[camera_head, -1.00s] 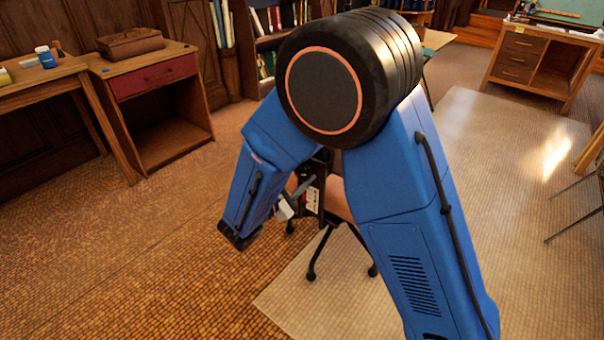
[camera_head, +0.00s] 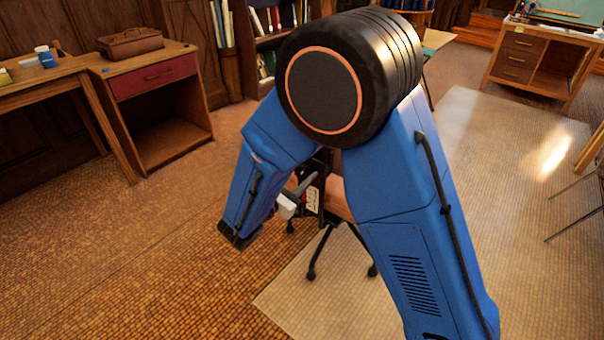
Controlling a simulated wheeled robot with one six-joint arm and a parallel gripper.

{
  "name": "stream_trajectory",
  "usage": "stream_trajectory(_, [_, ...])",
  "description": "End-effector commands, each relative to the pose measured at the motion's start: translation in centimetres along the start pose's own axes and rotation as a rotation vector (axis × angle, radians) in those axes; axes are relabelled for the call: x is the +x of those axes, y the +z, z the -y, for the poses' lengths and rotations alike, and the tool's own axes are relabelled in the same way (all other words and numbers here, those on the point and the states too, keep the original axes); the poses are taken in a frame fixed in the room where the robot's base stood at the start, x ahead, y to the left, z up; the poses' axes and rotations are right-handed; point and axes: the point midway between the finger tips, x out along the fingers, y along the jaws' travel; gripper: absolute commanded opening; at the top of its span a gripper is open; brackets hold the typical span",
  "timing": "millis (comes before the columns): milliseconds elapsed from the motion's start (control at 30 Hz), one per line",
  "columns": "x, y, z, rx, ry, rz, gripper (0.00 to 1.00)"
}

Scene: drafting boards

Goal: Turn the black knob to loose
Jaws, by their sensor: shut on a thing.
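My blue arm fills the middle of the head view and hides most of the work. Part of my gripper (camera_head: 313,196), dark with a white and red label, shows in the gap between the arm links. It is shut, on what looks to be the black knob; its fingertips and the knob are hidden, so the contact does not show. A grey rod with a pale end piece (camera_head: 288,205) is just left of it. Behind stands a chair or stool with a brownish-pink seat (camera_head: 338,202) and black legs (camera_head: 318,255).
A wooden desk with a red drawer (camera_head: 154,78) and a side table (camera_head: 40,75) stand at the left. A bookcase (camera_head: 268,60) is behind. A drawer desk (camera_head: 530,60) stands at the back right. The floor (camera_head: 130,270) at the front left is clear.

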Motion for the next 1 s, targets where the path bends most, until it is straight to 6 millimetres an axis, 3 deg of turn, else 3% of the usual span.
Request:
stream_trajectory(367, [-0.1,0.0,0.0,-0.004,0.001,0.0,0.17])
stream_trajectory(400, [-0.1,0.0,0.0,-0.004,0.001,0.0,0.49])
stream_trajectory(467, [-0.1,0.0,0.0,-0.004,0.001,0.0,0.58])
stream_trajectory(800, [-0.3,0.0,0.0,-0.003,0.001,0.0,0.58])
stream_trajectory(1000, [-2.4,0.0,-0.1,-0.003,0.004,0.0,0.58])
